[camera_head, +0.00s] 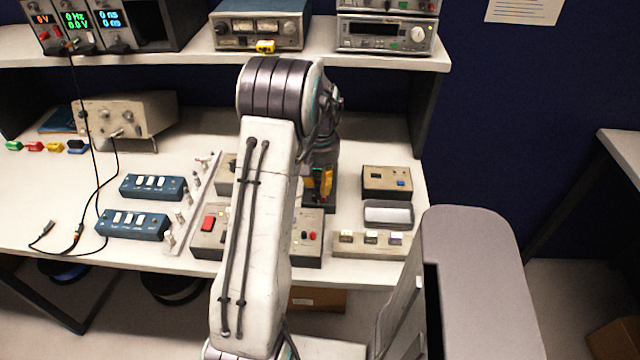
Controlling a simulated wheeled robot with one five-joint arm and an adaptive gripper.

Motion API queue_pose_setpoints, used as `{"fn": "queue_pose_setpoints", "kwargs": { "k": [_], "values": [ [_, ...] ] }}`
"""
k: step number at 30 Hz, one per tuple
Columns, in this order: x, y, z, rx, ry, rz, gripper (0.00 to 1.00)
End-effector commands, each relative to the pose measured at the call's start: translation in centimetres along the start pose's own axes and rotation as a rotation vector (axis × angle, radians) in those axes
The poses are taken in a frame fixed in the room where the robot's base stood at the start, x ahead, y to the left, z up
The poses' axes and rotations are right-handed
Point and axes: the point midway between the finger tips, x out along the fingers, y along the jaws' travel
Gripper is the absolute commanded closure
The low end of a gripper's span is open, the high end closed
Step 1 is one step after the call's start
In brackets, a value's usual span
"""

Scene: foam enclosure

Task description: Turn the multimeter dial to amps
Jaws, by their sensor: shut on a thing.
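A dark device with a yellow-orange edge, which looks like the multimeter (328,184), is on the bench right of my upright white arm link. Most of its face is hidden, so its dial and the setting it points to cannot be read. My gripper (320,172) reaches down over this device, largely hidden behind my own arm. It is shut on what appears to be the dial, but the contact itself is too small and covered to see clearly.
Beige control boxes (210,240) with buttons and blue switch boxes (135,224) lie left of my arm. A brown box (387,181), a grey tray (388,213) and a three-switch strip (370,246) lie to the right. Instruments (259,26) fill the shelf above. Cables (95,180) hang left.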

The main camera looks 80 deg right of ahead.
Motion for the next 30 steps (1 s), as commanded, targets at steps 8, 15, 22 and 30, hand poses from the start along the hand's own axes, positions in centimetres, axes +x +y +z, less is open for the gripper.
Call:
{"fn": "queue_pose_setpoints", "kwargs": {
  "k": [8,15,22,30],
  "values": [
    [0.3,-0.02,0.21,0.207,-0.008,0.0,1.0],
    [0.29,-0.02,0.21,0.32,-0.009,0.0,1.0],
    [0.27,-0.02,0.22,0.369,-0.009,0.001,1.0],
    [0.26,-0.02,0.23,0.379,-0.009,0.001,1.0]
  ]
}}
